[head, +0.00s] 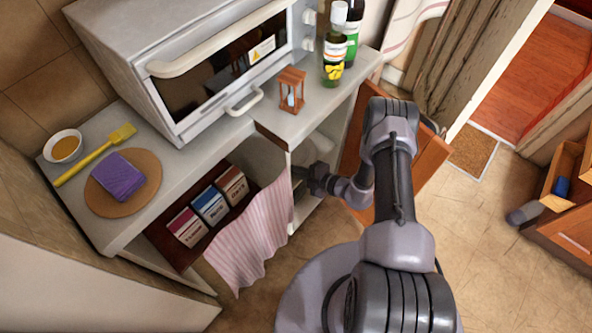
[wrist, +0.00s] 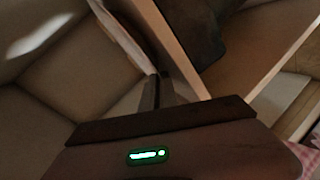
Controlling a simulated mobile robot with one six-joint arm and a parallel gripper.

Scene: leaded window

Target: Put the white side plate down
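My gripper (head: 306,179) reaches into the open lower cupboard, just right of the striped curtain. In the wrist view, its dark fingers (wrist: 158,90) are close together beyond the body with the green light. A pale narrow strip runs from near the fingertips up and left; it may be the white side plate seen edge-on, but I cannot tell for sure. In the head view, a pale shape lies in shadow inside the cupboard just above my gripper; I cannot tell whether it is the plate. Whether the fingers hold anything is unclear.
A shelf edge (wrist: 176,48) passes close to the fingers. The striped curtain (head: 255,235) hangs left of my gripper, and the open wooden door (head: 426,165) stands right. On the counter are a wooden hourglass (head: 291,91), bottles (head: 336,55) and a purple cloth (head: 119,177) on a round board.

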